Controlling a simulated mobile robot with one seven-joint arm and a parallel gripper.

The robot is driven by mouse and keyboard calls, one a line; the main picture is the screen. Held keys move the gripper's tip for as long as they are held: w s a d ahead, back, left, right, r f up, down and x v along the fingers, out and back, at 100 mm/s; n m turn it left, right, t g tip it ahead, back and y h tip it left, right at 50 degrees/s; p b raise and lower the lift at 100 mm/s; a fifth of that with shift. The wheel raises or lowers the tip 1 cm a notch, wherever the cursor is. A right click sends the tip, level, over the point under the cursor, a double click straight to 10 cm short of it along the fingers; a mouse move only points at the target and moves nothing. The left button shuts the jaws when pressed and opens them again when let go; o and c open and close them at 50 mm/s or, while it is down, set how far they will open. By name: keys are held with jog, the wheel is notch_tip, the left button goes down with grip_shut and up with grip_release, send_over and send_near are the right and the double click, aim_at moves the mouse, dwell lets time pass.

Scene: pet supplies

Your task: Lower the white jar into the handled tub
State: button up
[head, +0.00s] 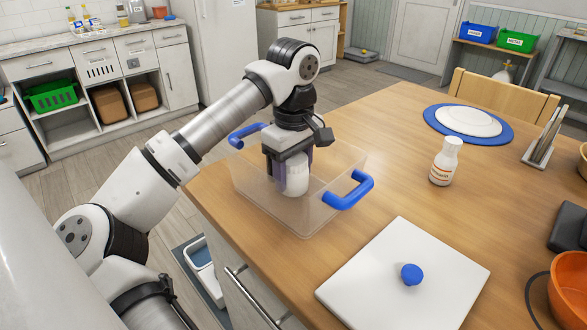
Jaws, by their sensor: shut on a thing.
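The handled tub (262,206) is a clear box with two blue handles, standing at the left edge of the wooden table (397,118). My gripper (292,178) points down over the tub and is shut on the white jar (296,183). The jar is upright and seen through or just above the tub's clear wall, between the two handles. I cannot tell whether its base touches the tub floor. My fingers hide part of the jar.
A white board with a blue knob (411,274) lies in front of the tub. A white bottle (444,162) with an orange-marked label stands to the right. Plates on a blue mat (433,122) lie behind. An orange bowl (567,288) is at the right edge.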

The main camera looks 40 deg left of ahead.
aim_at(293, 158)
jog(key=shift+f+b, duration=0.45)
jog(key=shift+f, duration=0.15)
dwell(0.3)
jog(key=o, duration=1.1)
notch_tip(293, 158, up, 14)
jog(key=shift+f+p, duration=0.1)
jog(key=shift+p, duration=0.35)
